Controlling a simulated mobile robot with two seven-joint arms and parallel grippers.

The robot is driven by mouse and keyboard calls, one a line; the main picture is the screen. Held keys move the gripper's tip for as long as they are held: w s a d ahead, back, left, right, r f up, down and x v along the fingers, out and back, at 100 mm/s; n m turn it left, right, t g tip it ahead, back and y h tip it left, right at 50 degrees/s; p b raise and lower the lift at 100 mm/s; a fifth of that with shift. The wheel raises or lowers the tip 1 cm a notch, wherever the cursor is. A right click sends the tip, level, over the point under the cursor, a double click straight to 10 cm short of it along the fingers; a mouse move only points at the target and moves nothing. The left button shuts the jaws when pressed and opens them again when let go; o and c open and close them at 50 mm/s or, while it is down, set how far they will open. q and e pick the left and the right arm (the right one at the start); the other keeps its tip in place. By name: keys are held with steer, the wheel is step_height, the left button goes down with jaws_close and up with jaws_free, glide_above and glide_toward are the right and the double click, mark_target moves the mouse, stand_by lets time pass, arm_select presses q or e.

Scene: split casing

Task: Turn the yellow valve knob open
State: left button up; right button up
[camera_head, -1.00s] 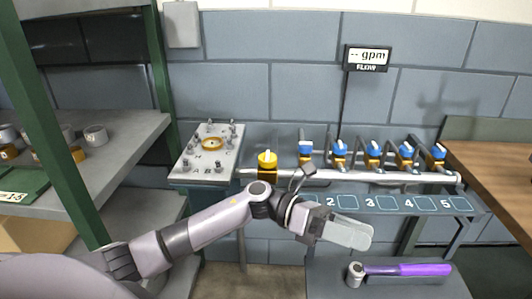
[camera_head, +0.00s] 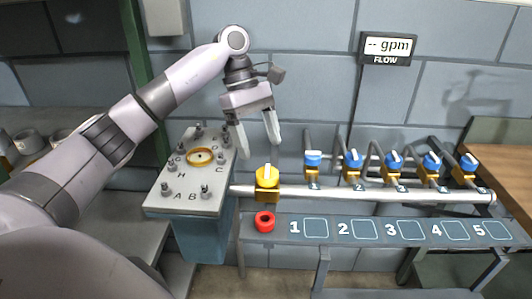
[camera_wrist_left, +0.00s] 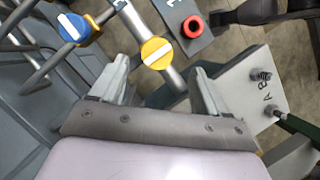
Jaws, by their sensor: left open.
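The yellow valve knob (camera_head: 267,176) sits on the left end of the horizontal pipe, with a white bar across its top. It also shows in the left wrist view (camera_wrist_left: 156,53), beyond and between my fingers. My left gripper (camera_head: 257,147) points down above the knob, fingers spread, empty and apart from it. In the left wrist view the open fingers (camera_wrist_left: 160,85) frame the knob from below. My right gripper is not in view.
Several blue-topped valves (camera_head: 353,159) stand along the pipe (camera_head: 340,194) to the right. A red ring (camera_head: 264,221) lies on the numbered shelf (camera_head: 335,239). A grey studded block (camera_head: 180,190) stands left of the knob. The flow display (camera_head: 387,47) reads "-- gpm".

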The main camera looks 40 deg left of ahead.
mark_target(266, 169)
arm_select(q)
steer(key=shift+a+p+x, duration=0.2)
steer(key=shift+p+x, duration=0.2)
steer(key=shift+x, duration=2.85)
steer(key=shift+w+f, duration=0.1)
steer(key=shift+w, duration=0.1)
steer(key=c, duration=1)
